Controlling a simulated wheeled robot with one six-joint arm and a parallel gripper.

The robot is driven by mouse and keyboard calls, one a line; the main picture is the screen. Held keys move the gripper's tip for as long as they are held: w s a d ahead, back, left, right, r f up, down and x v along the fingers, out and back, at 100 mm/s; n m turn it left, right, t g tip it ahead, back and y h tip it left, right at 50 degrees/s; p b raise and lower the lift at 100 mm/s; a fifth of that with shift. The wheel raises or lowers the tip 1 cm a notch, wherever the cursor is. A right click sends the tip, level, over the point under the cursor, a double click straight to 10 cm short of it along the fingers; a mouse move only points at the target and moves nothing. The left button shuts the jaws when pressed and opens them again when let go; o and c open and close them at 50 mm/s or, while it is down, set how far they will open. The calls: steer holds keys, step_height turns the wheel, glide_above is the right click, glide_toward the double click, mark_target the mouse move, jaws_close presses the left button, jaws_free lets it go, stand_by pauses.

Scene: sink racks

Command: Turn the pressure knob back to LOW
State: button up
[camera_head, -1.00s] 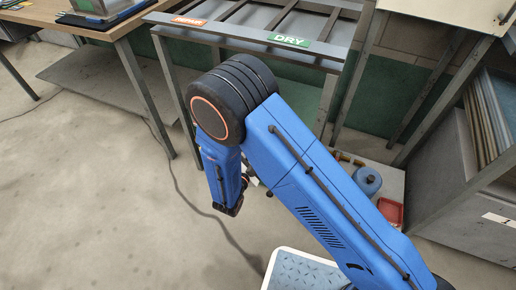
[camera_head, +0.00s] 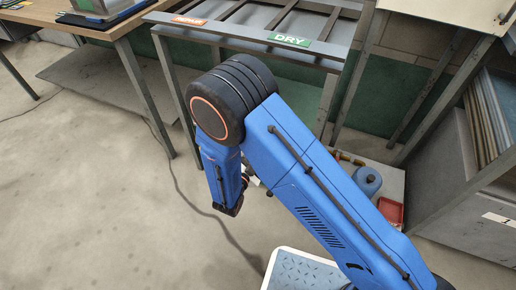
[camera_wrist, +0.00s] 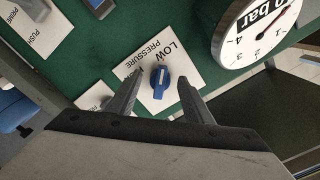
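In the wrist view a blue pressure knob (camera_wrist: 160,82) sits on a white plate (camera_wrist: 148,62) fixed to a green panel. The plate's LOW and PRESSURE print reads upside down. Other print by the left finger is partly covered. The knob's grip bar stands nearly upright in the picture. My gripper (camera_wrist: 159,90) is open, with one finger on each side of the knob and a visible gap to it on both sides. Whether the fingers are level with the knob in depth is hard to tell. In the head view the knob cannot be seen.
A round white bar gauge (camera_wrist: 252,30) stands right of the knob, near the right finger. A PUSH plate (camera_wrist: 32,25) and another small label (camera_wrist: 95,97) lie left.

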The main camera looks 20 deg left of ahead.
steer(key=s+a, duration=0.1)
steer(key=s, duration=1.6)
steer(key=shift+s+a, duration=0.15)
steer(key=shift+r, duration=0.1)
